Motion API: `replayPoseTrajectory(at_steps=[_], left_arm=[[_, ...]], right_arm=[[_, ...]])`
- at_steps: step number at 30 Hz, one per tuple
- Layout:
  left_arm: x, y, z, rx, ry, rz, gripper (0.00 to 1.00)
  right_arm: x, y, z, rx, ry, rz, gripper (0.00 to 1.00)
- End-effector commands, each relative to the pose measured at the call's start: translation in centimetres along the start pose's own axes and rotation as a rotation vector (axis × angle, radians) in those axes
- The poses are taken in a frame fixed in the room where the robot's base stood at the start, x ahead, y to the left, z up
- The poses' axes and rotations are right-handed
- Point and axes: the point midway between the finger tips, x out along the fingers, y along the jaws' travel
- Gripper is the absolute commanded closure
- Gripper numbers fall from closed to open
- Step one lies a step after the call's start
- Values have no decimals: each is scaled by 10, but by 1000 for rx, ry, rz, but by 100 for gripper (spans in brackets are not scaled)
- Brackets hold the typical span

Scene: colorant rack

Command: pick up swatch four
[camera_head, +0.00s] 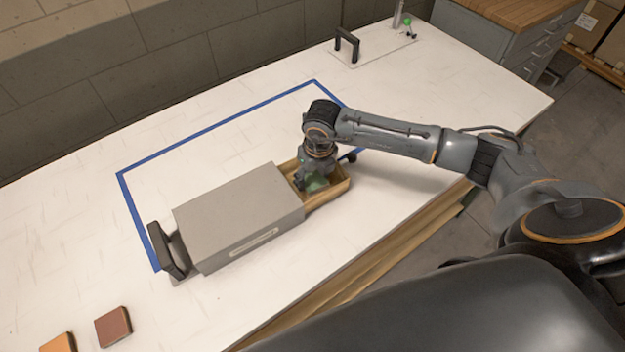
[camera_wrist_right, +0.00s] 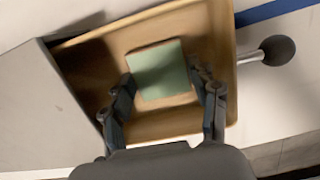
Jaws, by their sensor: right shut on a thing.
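A pale green square swatch (camera_wrist_right: 160,72) lies in the open wooden drawer (camera_wrist_right: 218,25), between the fingers of my right gripper (camera_wrist_right: 164,84). The gripper is shut on it, with a finger at each side. In the head view my right gripper (camera_head: 314,178) reaches down into the drawer (camera_head: 339,192) and partly hides the green swatch (camera_head: 319,184). An orange swatch (camera_head: 59,343) and a brown swatch (camera_head: 113,327) lie on the table at the lower left. No number shows on any swatch. My left gripper is out of view.
The drawer sticks out of a grey box (camera_head: 240,210) with a black handle (camera_head: 166,251). A rod with a dark ball (camera_wrist_right: 278,50) projects by the drawer. Blue tape (camera_head: 220,125) outlines an area on the white table. Another black handle (camera_head: 347,43) stands at the back.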

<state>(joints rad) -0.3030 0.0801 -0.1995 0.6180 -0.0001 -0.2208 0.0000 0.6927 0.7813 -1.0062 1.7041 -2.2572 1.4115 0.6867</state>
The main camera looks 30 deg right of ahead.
Motion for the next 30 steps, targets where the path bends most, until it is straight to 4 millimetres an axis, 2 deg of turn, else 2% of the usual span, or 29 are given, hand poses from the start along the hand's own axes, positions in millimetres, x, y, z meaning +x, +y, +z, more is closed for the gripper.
replayPoseTrajectory(at_steps=[10,14,17,20,26,30], left_arm=[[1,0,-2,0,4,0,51],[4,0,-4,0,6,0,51],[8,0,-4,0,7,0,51],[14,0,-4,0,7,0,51],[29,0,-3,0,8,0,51],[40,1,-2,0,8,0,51]], right_arm=[[-4,0,1,0,0,0,67],[-14,0,3,1,-2,1,67],[-29,0,6,0,-5,0,67],[-44,2,-5,-3,-3,0,67],[-87,10,-30,-3,-5,0,67],[-106,16,-56,-5,-3,-1,67]])
